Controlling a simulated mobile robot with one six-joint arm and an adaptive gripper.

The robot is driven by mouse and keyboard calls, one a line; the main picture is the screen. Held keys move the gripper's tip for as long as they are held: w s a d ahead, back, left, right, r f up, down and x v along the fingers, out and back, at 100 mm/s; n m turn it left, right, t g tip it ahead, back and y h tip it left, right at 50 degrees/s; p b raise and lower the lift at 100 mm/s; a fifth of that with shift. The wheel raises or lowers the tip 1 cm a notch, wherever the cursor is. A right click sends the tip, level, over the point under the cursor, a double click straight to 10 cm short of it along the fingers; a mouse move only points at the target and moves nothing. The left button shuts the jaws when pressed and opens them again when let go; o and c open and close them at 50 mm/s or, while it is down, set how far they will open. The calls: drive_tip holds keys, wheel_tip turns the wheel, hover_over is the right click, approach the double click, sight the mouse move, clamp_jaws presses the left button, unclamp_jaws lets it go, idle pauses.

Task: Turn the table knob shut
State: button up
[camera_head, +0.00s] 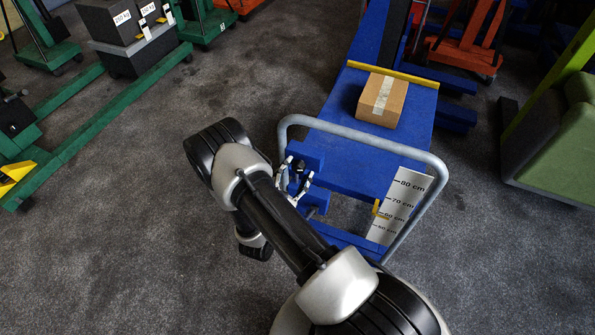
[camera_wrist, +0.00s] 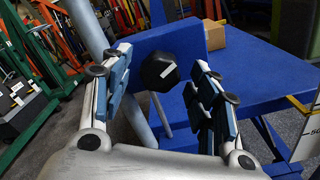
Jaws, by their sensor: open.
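The table knob (camera_wrist: 158,72) is a black, faceted knob with a white mark on its face, on a blue block at the near side of the blue lift table (camera_wrist: 262,78). My gripper (camera_wrist: 163,64) is open, with one finger to the left and one to the right of the knob in the wrist view. The knob sits between and beyond the fingers, and I cannot tell if they touch it.
A grey tubular handle (camera_head: 428,158) arches around the table's near end. A cardboard box (camera_head: 382,100) rests on the table. A height scale (camera_head: 402,200) with a yellow pointer (camera_head: 377,208) is at the right. Green trolleys (camera_head: 75,140) stand left, with clear floor between.

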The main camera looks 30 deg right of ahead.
drive_tip(key=shift+x, duration=0.8)
drive_tip(key=shift+c, duration=0.2)
drive_tip(key=c, duration=1)
drive_tip(key=shift+n, duration=0.4)
drive_tip(key=n, duration=0.5)
drive_tip(key=n+p, duration=0.1)
drive_tip(key=n, duration=0.5)
